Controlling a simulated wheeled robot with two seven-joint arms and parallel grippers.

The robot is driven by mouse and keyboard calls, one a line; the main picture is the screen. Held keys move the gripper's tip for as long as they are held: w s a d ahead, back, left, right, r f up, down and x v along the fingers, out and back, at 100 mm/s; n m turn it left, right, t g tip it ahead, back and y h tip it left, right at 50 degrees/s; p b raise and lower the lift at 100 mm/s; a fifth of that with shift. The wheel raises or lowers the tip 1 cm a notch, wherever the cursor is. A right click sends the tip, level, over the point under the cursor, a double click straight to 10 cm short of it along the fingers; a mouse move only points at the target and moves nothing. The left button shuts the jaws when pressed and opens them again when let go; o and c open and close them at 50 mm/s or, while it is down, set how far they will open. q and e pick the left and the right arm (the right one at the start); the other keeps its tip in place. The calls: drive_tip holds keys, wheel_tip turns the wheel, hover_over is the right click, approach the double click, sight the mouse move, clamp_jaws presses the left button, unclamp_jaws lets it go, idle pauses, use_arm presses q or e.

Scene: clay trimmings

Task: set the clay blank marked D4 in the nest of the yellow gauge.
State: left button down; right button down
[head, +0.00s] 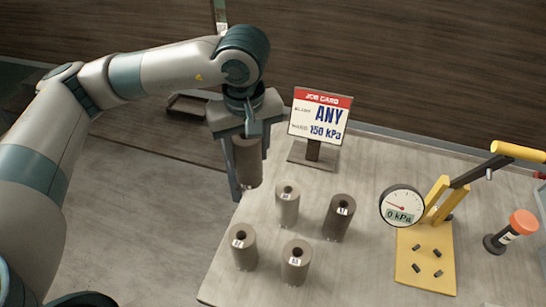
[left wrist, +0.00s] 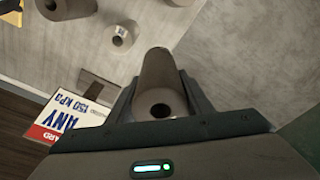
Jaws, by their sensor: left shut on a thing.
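My left gripper (head: 246,150) is shut on a brown clay blank (head: 247,165), a cylinder with a hole along its axis. It holds the blank roughly upright near the table's left edge. A small white mark shows low on this blank, too small to read. In the left wrist view the held blank (left wrist: 160,85) sits between the fingers. The yellow gauge (head: 425,240) stands at the right, with several short dark pegs on its plate and nothing among them. Its dial (head: 402,205) reads 0 kPa. My right gripper is not in view.
Several other marked blanks stand upright on the table, including a pale one (head: 287,204), a dark one (head: 338,217) and one in front (head: 296,263). A job card (head: 318,117) reading ANY and 150 kPa stands behind. An orange-capped dark tool (head: 510,232) is right of the gauge.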

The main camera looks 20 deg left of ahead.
use_arm(q)
drive_tip(key=m, duration=0.1)
drive_tip(key=w+a+m, duration=0.1)
drive_tip(key=m, duration=0.1)
drive_tip(key=shift+f+m, duration=0.1)
drive_tip(key=shift+m, duration=0.2)
drive_tip(key=m, duration=0.2)
drive_tip(key=a+m, duration=0.1)
drive_tip(key=m, duration=0.1)
drive_tip(key=shift+w+a+h+b, duration=0.1)
drive_tip(key=shift+w+h+b, duration=0.2)
drive_tip(key=shift+w+h, duration=0.1)
